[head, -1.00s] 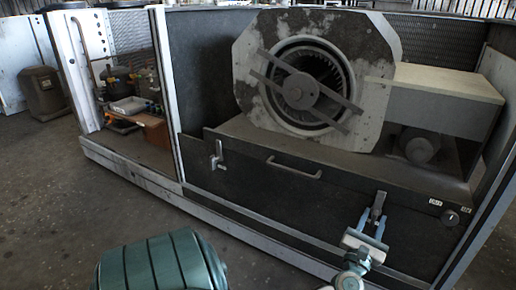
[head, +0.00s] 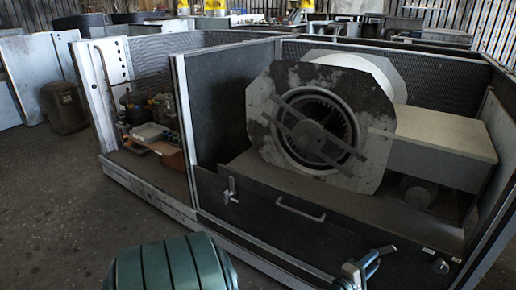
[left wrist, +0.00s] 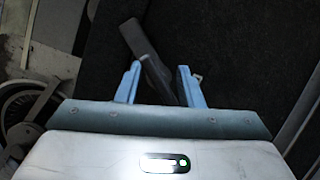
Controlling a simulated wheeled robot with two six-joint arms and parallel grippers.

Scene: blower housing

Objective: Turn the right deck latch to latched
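The right deck latch (head: 386,249) is a dark lever low on the right of the black front deck panel. In the head view it is slanted toward the right, partly hidden by my left gripper (head: 364,267). In the left wrist view the grey lever (left wrist: 143,42) slants up and left, its lower part between the blue fingers of my left gripper (left wrist: 158,83). The fingers stand apart, with visible gaps, around the lever; contact is unclear. The left deck latch (head: 230,190) stands upright on the same panel. My right gripper is not in view.
The blower (head: 318,125) and a pale box (head: 432,145) stand behind the panel. Open floor (head: 60,220) lies at the left.

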